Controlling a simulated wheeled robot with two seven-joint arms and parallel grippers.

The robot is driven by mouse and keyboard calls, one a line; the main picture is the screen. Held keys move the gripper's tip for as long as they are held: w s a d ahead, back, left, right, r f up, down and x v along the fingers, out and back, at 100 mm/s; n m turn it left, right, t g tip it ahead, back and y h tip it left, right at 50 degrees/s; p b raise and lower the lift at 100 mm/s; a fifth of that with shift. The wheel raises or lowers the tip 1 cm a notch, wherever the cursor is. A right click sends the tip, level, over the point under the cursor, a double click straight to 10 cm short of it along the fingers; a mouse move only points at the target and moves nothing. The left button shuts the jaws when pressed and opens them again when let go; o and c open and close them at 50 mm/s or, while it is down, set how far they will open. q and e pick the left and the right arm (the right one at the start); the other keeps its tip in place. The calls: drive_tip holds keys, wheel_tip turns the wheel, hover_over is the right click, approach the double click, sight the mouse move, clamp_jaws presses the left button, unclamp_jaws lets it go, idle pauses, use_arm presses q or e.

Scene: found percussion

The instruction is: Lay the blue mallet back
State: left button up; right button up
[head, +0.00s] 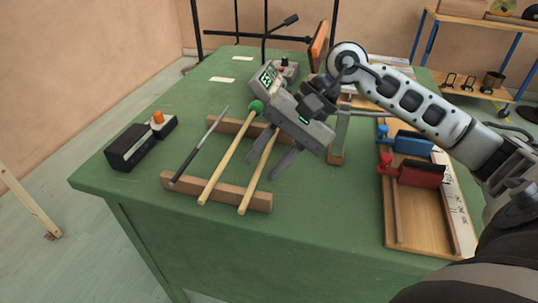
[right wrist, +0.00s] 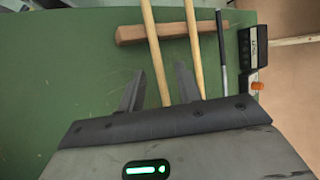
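No blue mallet head shows. A wooden mallet handle (head: 254,182) lies across the rack at its right side, and its head end is hidden behind my right gripper. My right gripper (head: 261,169) is open over this handle. In the right wrist view the handle (right wrist: 155,47) runs between the two parted fingers (right wrist: 160,70). The rack has a front wooden bar (head: 228,196) and a back bar (head: 228,126). A green-headed mallet (head: 230,153) and a dark metal stick (head: 200,146) lie beside it on the left. My left gripper is not in view.
A black box (head: 130,148) with an orange-knobbed part (head: 160,124) is at the left of the green table (head: 150,208). The front table edge is clear.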

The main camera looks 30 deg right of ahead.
drive_tip(key=v, duration=1.6)
